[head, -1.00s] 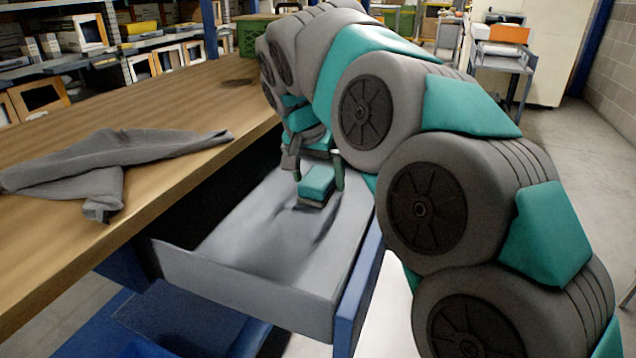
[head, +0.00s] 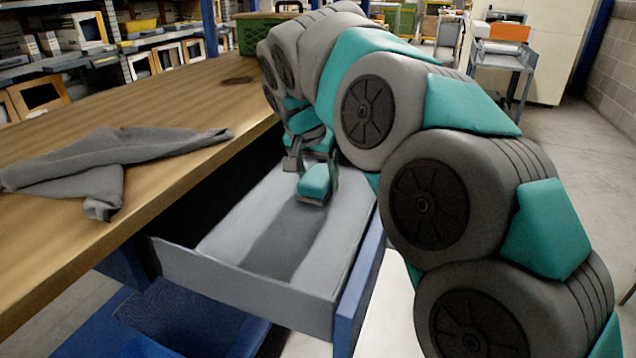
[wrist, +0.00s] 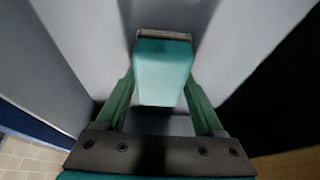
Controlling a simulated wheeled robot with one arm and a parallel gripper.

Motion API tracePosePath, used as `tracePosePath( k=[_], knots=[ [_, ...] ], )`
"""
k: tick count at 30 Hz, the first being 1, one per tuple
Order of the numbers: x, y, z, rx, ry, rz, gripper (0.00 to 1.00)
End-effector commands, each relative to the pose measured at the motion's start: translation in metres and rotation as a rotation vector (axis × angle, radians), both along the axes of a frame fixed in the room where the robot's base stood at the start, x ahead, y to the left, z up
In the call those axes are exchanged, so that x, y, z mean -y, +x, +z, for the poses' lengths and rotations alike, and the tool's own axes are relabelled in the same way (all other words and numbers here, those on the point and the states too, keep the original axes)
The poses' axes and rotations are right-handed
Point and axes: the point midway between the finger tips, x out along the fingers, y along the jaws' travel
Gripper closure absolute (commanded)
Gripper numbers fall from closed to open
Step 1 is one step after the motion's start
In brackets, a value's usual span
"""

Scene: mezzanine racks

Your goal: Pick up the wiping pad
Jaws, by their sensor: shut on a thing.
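The wiping pad is a small teal block with a grey-brown layer on its underside. In the head view the wiping pad (head: 314,181) is inside the open grey drawer (head: 240,280), toward its far end. My gripper (head: 316,172) reaches down into the drawer with its fingers on both sides of the pad. In the wrist view the pad (wrist: 163,72) sits between the two green fingers, and my gripper (wrist: 162,95) is shut on it. A shadow lies on the drawer floor below; I cannot tell how far the pad is above it.
A wooden bench top (head: 190,110) lies left of the drawer, with a grey cloth (head: 105,165) on it. A green crate (head: 262,34) stands at the bench's far end. The drawer's blue side (head: 358,290) is on the right. Open floor lies further right.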

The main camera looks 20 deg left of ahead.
Motion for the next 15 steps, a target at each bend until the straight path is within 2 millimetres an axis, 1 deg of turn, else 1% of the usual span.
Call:
tracePosePath(
  k=[1, 3, 4, 5, 6, 11, 15],
  knots=[
    [0.0, 0.0001, 0.0001, 0.0, 0.0, 0.0, 0.78],
    [0.0, 0.0001, 0.0001, 0.0, 0.0, 0.0, 0.85],
    [0.0, 0.0001, 0.0001, 0.0, 0.0, 0.0, 0.86],
    [0.0, 0.0001, 0.0001, 0.0, 0.0, 0.0, 0.92],
    [0.0, 0.0001, 0.0001, 0.0, 0.0, 0.0, 0.95],
    [0.0, 0.0001, 0.0006, 0.0, 0.0, 0.0, 0.95],
    [0.0002, 0.0005, 0.0049, 0.001, 0.001, -0.002, 0.95]
  ],
)
